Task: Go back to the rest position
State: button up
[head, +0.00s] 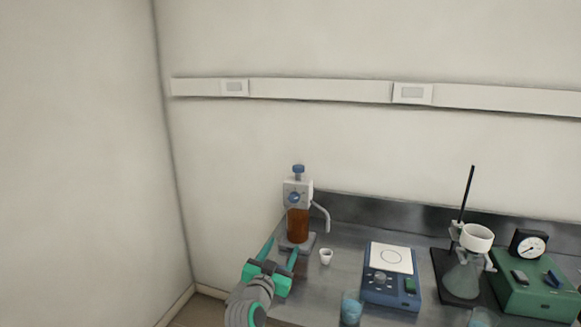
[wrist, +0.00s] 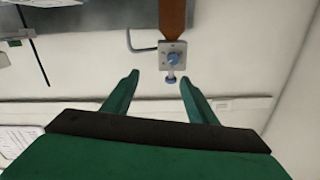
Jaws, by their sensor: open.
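My gripper (head: 281,262) is open and empty at the left end of the metal bench (head: 334,287). In the head view it is in front of the bottle dispenser (head: 297,224), which has a brown bottle, a white head and a blue knob. In the wrist view my gripper (wrist: 158,85) has its two green fingers spread wide, with nothing between them. The dispenser (wrist: 172,55) shows upside down there, beyond the fingertips and apart from them.
A small white crucible (head: 326,257) stands right of the dispenser. The air above the bench is clear.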

jog(key=s+d+f+n+y, duration=0.2)
jog(key=s+f+n, duration=0.1)
jog(key=s+f, duration=1.1)
jog(key=s+d+f+n+y, duration=0.2)
jog(key=s+d+f+n, duration=0.1)
jog(key=s+f, duration=1.05)
jog(key=s+a+g+y, duration=0.1)
jog(key=s, duration=1.9)
jog(key=s+r, duration=0.3)
jog(key=s, duration=0.4)
jog(key=s+a+r, duration=0.1)
jog(key=s+r, duration=0.2)
jog(key=s, duration=0.4)
jog(key=shift+s+a+r+m+g, duration=0.15)
jog(key=shift+s+m+g, duration=0.2)
jog(key=shift+m+g, duration=0.05)
